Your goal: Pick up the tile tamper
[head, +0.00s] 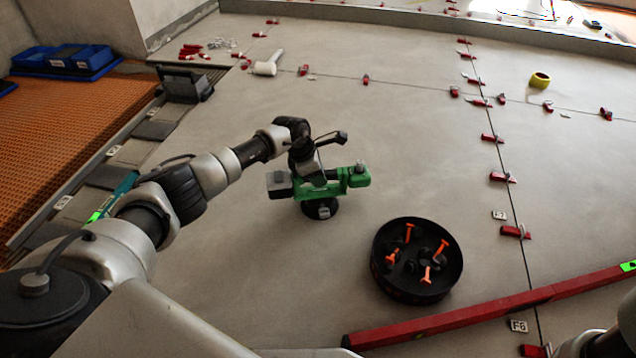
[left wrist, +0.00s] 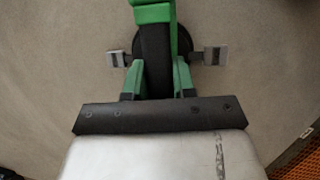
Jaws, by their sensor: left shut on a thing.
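The tile tamper (head: 356,178) is a green power tool with a grey block at its left end and a round black pad underneath. It is upright near the middle of the head view. My left gripper (head: 317,178) comes down on it from above and is shut on its black grip. In the left wrist view the tamper's green body (left wrist: 153,13) is at the top, and its dark grip runs between the fingers of my left gripper (left wrist: 158,78). I cannot tell whether the pad touches the floor. My right gripper is not in view.
A black round tub (head: 455,283) with orange-handled tools stands right of the tamper. A long red level (head: 440,321) lies in front. Red levelling clips (head: 502,177) line the tile joints. A white mallet (head: 267,67), yellow tape roll (head: 540,80) and blue bins (head: 85,60) are farther back.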

